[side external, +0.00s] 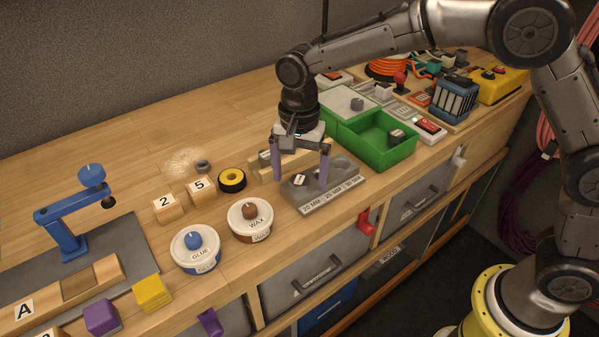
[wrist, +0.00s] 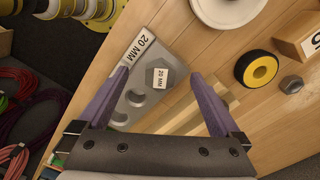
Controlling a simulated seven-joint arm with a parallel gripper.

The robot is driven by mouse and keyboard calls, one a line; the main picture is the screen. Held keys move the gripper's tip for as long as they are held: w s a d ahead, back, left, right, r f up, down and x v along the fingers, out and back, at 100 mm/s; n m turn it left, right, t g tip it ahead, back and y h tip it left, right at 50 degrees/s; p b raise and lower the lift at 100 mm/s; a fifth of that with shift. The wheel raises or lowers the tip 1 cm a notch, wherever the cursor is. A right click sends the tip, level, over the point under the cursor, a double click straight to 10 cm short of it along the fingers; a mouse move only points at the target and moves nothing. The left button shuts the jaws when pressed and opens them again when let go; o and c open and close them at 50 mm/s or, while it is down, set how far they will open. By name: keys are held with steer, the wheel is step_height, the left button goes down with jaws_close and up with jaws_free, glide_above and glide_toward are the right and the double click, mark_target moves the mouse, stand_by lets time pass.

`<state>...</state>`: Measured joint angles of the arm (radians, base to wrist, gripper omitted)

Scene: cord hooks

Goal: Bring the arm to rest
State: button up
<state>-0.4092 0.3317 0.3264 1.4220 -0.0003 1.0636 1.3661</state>
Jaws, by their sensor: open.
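Whether the fingers touch the tray is hard to tell.
A wooden block (side external: 262,172) lies behind the tray. A green bin (side external: 388,148) stands to the right. The back left bench is clear.

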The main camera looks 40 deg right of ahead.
steer(key=shift+r, duration=3.5)
steer(key=shift+w+d+r, duration=0.1)
steer(key=shift+d+r, duration=0.15)
steer(key=shift+d, duration=0.05)
steer(key=s+d+r+t, duration=0.4)
steer(key=s+d+r, duration=0.7)
steer(key=d+r, duration=0.15)
steer(key=s+d+f+n, duration=0.2)
steer(key=s+f+n, duration=0.2)
steer(key=s, duration=0.3)
steer(key=s+d+f+n+t, duration=0.1)
steer(key=s+d+f+n, duration=0.2)
steer(key=s+f+n, duration=0.2)
steer(key=s+n, duration=0.2)
steer(key=s, duration=0.1)
steer(key=shift+s+d+f+t, duration=0.15)
steer(key=shift+f+t, duration=0.1)
steer(key=shift+t, duration=0.05)
